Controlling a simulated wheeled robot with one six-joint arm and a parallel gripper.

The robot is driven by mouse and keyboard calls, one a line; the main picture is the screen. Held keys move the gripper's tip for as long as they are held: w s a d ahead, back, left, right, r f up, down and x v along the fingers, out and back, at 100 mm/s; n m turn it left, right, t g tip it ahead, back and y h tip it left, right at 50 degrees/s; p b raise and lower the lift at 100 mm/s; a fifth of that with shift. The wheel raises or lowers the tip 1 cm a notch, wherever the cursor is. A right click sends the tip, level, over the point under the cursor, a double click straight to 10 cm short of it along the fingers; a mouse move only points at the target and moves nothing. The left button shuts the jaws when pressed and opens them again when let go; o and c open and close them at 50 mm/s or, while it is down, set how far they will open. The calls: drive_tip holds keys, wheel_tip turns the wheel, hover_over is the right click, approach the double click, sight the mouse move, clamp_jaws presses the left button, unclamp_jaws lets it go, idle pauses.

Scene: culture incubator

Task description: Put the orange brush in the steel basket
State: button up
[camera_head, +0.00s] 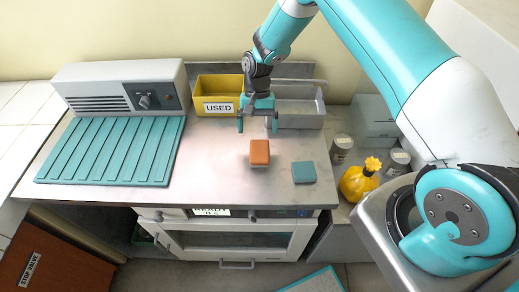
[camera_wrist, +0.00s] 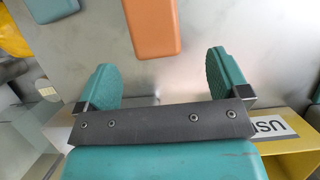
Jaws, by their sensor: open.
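The orange brush (camera_head: 259,153) lies on the steel bench top, left of a teal block. In the wrist view the orange brush (camera_wrist: 152,27) shows at the top, beyond the fingertips and between their lines. My gripper (camera_head: 256,124) is open and empty above the bench, behind the brush. In the wrist view its two teal fingers (camera_wrist: 160,72) are spread apart. The steel basket (camera_head: 300,118) stands at the back of the bench, right of the yellow bin, partly hidden by my gripper; its inside is hard to make out.
A yellow bin labelled USED (camera_head: 217,108) stands left of the basket. A teal block (camera_head: 303,172) lies right of the brush. A grey device (camera_head: 120,88) and a ribbed teal mat (camera_head: 110,152) fill the left. A yellow bottle (camera_head: 358,184) stands beyond the right edge.

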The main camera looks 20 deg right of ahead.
sight(260, 143)
drive_tip(key=p+x, duration=0.3)
drive_tip(key=x, duration=0.1)
drive_tip(key=shift+s+d, duration=0.15)
drive_tip(key=shift+d, duration=0.05)
drive_tip(key=shift+s+f, duration=0.15)
drive_tip(key=shift+f, duration=0.5)
drive_tip(key=c, duration=1)
drive_tip(key=shift+c, duration=0.5)
drive_tip(key=shift+r, duration=0.15)
